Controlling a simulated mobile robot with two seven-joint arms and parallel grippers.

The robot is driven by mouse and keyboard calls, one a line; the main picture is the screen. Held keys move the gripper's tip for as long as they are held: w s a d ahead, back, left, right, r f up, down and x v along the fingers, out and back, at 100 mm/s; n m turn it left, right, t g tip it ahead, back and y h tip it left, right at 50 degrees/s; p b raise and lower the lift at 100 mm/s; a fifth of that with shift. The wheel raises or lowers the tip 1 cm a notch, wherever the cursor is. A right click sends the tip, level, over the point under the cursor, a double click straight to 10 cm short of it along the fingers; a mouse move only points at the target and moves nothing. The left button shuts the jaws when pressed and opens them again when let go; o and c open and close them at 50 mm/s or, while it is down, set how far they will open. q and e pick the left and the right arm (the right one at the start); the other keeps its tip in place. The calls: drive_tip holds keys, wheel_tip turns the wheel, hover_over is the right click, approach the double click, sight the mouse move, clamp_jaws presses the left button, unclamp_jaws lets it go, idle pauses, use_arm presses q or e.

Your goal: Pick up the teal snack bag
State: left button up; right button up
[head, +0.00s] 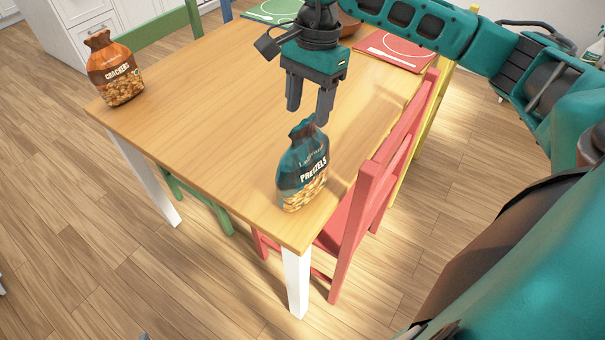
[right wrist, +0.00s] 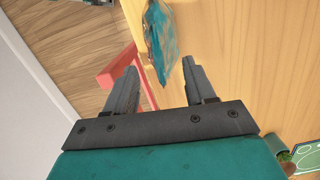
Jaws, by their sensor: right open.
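The teal snack bag (head: 303,172), labelled pretzels, stands upright near the front right corner of the wooden table (head: 200,110). My right gripper (head: 308,117) is open and empty, pointing down just above and behind the bag's top in the head view. My left gripper is not in view.
An orange crackers bag (head: 115,70) stands at the table's left corner. A red chair (head: 362,205) stands close along the right edge, near the teal bag. Red (head: 395,50) and green (head: 272,11) placemats lie at the far end. The table's middle is clear.

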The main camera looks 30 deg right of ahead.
sight(304, 120)
drive_tip(key=shift+s+a+f+p, duration=0.1)
drive_tip(key=shift+a+f, duration=0.15)
drive_tip(key=shift+f, duration=0.7)
drive_tip(key=shift+a+f+p, duration=0.1)
drive_tip(key=shift+a+f, duration=0.15)
drive_tip(key=shift+f, duration=0.7)
drive_tip(key=shift+s+a+f+p, duration=0.1)
drive_tip(key=shift+a+f, duration=0.15)
drive_tip(key=shift+f, duration=0.7)
clamp_jaws()
